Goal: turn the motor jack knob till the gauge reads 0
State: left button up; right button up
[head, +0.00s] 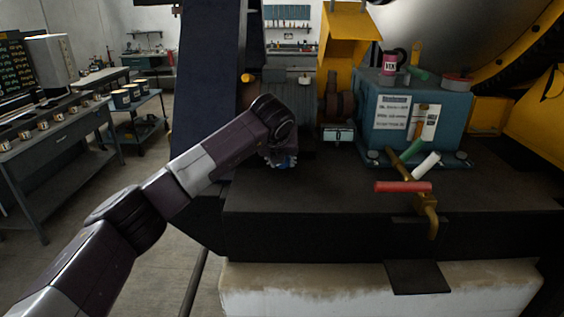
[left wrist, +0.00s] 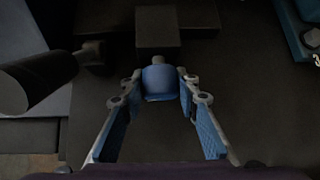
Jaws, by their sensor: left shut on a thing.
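In the left wrist view a blue rounded knob (left wrist: 160,80) sits on a short stem at a dark block (left wrist: 158,30). My left gripper (left wrist: 159,93) has its two fingertips on either side of the knob and is shut on it. In the head view my left gripper (head: 283,162) is at the left part of the dark bench-like base, mostly hidden by its own wrist, and the knob is hidden there. A small box with a pale face (head: 338,134), perhaps the gauge, stands to its right; its reading is too small to make out. My right gripper is in neither view.
A red-handled brass valve (head: 404,187) sits at the front edge. Workbenches (head: 50,150) stand at left.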

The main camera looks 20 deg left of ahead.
pick_arm(q)
jog(key=o, duration=0.9)
jog(key=v, duration=1.2)
jog(key=shift+s, duration=0.15)
